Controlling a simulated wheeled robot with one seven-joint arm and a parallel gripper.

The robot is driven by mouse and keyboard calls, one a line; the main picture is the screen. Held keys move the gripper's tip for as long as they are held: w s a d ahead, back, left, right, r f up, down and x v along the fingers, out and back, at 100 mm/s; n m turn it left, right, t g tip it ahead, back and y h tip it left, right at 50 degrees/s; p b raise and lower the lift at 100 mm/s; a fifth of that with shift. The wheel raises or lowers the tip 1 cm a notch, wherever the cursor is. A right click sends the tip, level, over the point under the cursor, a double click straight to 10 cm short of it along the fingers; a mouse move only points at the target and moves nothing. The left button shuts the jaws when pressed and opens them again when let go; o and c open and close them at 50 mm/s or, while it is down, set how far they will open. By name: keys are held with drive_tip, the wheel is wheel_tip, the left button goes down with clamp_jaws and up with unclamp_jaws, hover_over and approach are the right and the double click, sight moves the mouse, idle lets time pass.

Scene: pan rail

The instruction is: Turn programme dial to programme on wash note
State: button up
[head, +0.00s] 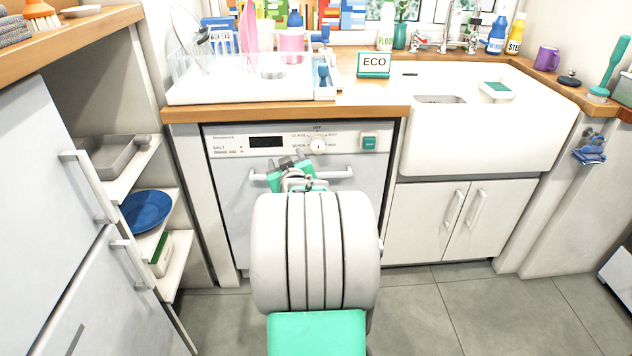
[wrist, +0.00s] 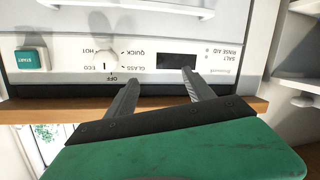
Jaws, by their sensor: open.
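The white round programme dial (head: 318,145) is on the dishwasher's control panel, with OFF above it, GLASS and QUICK on its left and two labels on its right. The dial also shows in the upside-down wrist view (wrist: 105,62), where ECO and HOT are readable; its small dark mark seems to face OFF. The wash note (head: 374,65) reads ECO and stands on the worktop above. My gripper (head: 289,162) is open and empty in front of the panel, left of the dial in the head view. In the wrist view its fingers (wrist: 160,78) are apart, not around the dial.
A green START button (head: 369,142) is right of the dial, and a dark display (head: 267,142) is left. The dishwasher handle (head: 330,174) runs below the panel. The wooden worktop edge (head: 215,114) overhangs above. A dish rack (head: 200,78) stands on top.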

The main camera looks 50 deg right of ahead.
sight(318, 148)
drive_tip(key=s+d+f+m+h+b, duration=0.1)
drive_tip(key=s+d+f+h+b, duration=0.15)
drive_tip(key=s+d, duration=0.4)
drive_tip(key=shift+h, duration=0.45)
drive_tip(key=x, duration=0.9)
drive_tip(key=shift+d+r, duration=0.15)
drive_tip(key=shift+c, duration=0.4)
clamp_jaws()
